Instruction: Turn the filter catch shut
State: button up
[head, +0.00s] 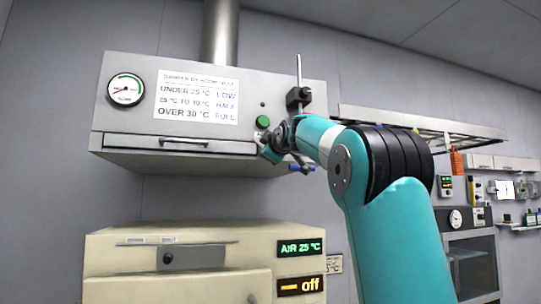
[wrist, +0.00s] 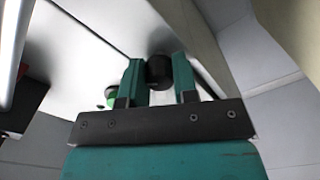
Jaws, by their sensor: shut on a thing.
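A grey hood (head: 240,87) hangs on the wall, with a flat drawer-like panel (head: 130,158) and bar handle along its lower front. My gripper (head: 270,148) is at the hood's lower right front, below a green button (head: 263,122). In the wrist view my gripper (wrist: 158,80) has its two teal fingers on either side of a dark round knob (wrist: 158,68) and is shut on it. The green button (wrist: 111,94) shows just left of the fingers. The knob is probably the filter catch; its turned position cannot be read, as my gripper hides it in the head view.
A black clamp with an upright rod (head: 298,97) stands close to my wrist at the hood's right side. A cream cabinet (head: 200,240) with a dark latch plate and lit displays stands below. A wall rack (head: 400,118) is at right. Free space lies between hood and cabinet.

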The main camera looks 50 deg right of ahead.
jog(key=n+b, duration=0.1)
jog(key=n, duration=0.3)
jog(key=shift+f+n, duration=0.1)
jog(key=shift+n, duration=0.2)
jog(key=shift+n+b, duration=0.45)
jog(key=shift+n, duration=1.35)
jog(key=o, duration=0.9)
jog(key=b+v, duration=0.6)
jog(key=v, duration=1.1)
jog(key=shift+s+b, duration=0.2)
jog(key=shift+b, duration=0.1)
